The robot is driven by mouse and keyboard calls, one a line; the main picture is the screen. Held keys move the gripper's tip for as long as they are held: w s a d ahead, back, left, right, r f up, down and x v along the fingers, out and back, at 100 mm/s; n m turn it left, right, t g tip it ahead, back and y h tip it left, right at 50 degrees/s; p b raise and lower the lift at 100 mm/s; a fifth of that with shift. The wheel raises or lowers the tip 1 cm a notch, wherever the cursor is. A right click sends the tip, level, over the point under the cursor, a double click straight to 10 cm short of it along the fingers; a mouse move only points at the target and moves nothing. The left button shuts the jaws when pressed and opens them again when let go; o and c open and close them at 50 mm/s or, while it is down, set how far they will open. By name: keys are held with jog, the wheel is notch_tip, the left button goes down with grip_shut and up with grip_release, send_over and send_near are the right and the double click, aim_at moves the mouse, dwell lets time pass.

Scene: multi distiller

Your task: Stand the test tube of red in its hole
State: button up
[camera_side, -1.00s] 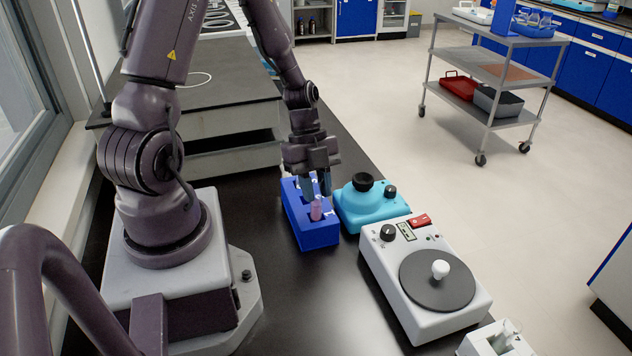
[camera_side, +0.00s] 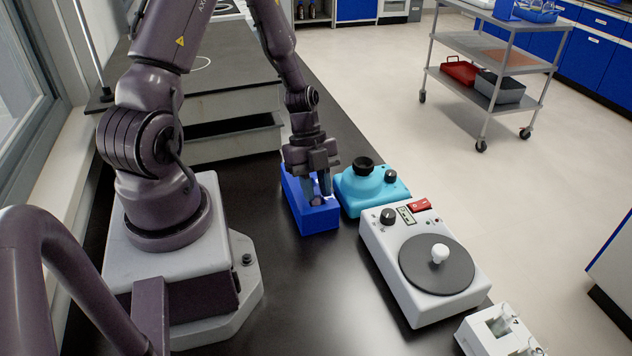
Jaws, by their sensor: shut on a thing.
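The blue rack (camera_side: 318,222) stands on the black bench in front of my arm. My gripper (camera_side: 317,193) points down over the rack's near half, its fingertips at the level of the rack's top. It is shut on the test tube of red (camera_side: 317,201), of which only a small pinkish part shows between the fingers. The fingers and the rack wall hide the rest, so I cannot tell how deep the tube sits in a hole.
A turquoise device (camera_side: 370,192) stands close to the right of the rack. A white stirrer-like machine (camera_side: 425,265) with a dark round plate is nearer right. A white holder (camera_side: 480,336) with tubes sits at the bottom right. Bare bench lies in front of the rack.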

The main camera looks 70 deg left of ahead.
jog(key=shift+f, duration=0.1)
jog(key=o, duration=1)
jog(key=shift+r, duration=3.5)
